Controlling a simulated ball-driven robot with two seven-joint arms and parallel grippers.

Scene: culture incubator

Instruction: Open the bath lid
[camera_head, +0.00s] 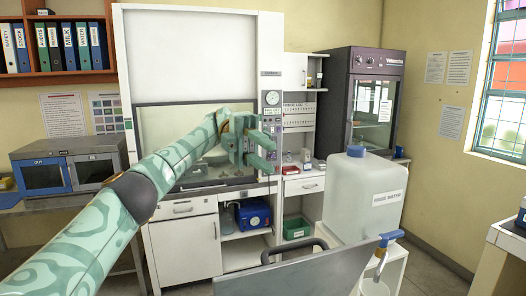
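A flat grey panel (300,276) rises into the bottom middle of the head view, cut off by the lower edge. A dark curved bar like a handle shows at its upper left. It may be the bath lid, but I cannot tell; no bath basin is visible. My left gripper (268,153) is at the end of the patterned green arm from the left, in front of the fume hood. Its fingers point right, spread apart, with nothing seen between them. It is well above the panel and apart from it. My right gripper is out of view.
A rinse water tank (362,203) with a blue tap stands right of the panel on a white stand. Behind are the fume hood (190,50), a dark glass-door cabinet (365,65) and a blue box (253,215) on a low shelf. Floor shows at the right.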

